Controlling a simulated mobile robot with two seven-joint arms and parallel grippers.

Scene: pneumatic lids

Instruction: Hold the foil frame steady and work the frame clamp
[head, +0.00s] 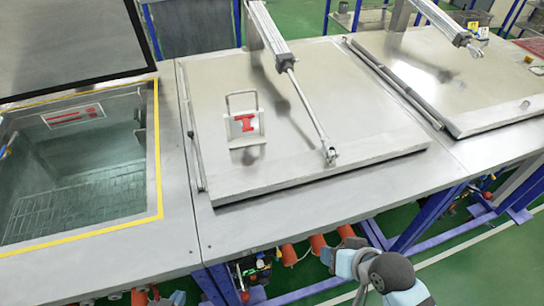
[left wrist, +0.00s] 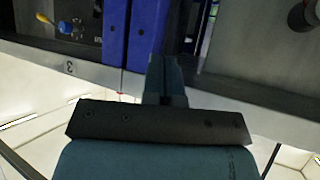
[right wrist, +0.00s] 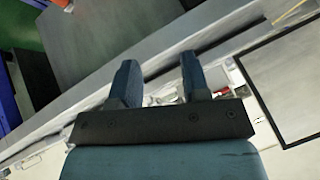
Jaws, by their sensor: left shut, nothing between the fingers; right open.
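A small upright metal frame with a pale plate (head: 234,128) stands on the middle steel lid (head: 300,165) in the head view. A red T-shaped part (head: 243,121) sits on its front. These look like the foil frame and its clamp, but I cannot be sure. Neither gripper is seen touching them. My left gripper (left wrist: 165,82) is shut and empty in the left wrist view, near blue uprights and a bench edge. My right gripper (right wrist: 158,82) is open in the right wrist view, with nothing visibly held between its fingers.
An open tank with a yellow rim (head: 158,150) lies at left. A pneumatic cylinder (head: 272,35) with a rod (head: 308,105) reaches down to the middle lid's front edge. Another lid (head: 450,85) is at right. The bench front strip (head: 300,225) is clear.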

